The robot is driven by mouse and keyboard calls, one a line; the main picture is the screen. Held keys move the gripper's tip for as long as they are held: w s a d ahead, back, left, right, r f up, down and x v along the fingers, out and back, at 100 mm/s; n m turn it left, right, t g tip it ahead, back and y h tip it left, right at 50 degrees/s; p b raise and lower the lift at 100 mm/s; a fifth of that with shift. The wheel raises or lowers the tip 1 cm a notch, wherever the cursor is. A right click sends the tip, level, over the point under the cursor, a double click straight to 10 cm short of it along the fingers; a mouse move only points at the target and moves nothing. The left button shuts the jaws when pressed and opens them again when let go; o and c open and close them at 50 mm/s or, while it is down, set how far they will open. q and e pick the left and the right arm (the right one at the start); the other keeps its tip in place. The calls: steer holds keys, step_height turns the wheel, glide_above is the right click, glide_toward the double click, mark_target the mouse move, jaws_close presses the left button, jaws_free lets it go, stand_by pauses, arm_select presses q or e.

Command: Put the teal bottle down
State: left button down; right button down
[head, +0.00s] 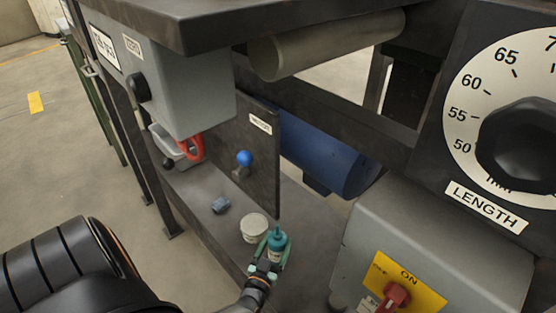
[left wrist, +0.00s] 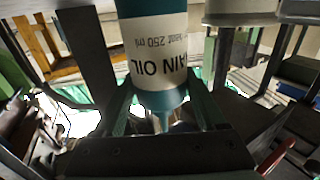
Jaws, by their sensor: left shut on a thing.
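The teal bottle (head: 277,241) is upright, with a pale label that reads in part "...AIN OIL" and "250 ml". My left gripper (head: 268,265) is shut on it, with a finger on either side. In the left wrist view the bottle (left wrist: 157,50) appears upside down between the fingers of the left gripper (left wrist: 162,98). The bottle is over the dark lower shelf (head: 308,220), right beside a white tub. I cannot tell whether its base touches the shelf; the base is hidden in the head view. My right gripper is not in view.
The white round tub (head: 254,228) stands close to the bottle's left. A small blue-grey block (head: 220,206) lies farther left. A dark upright panel (head: 255,150) with a blue knob (head: 244,158) rises behind. A grey box with a red switch (head: 397,296) stands right. Some shelf is bare.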

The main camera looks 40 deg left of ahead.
arm_select(q)
jaws_free()
stand_by(0.3)
steer(key=shift+r, duration=0.1)
steer(key=shift+s, duration=0.1)
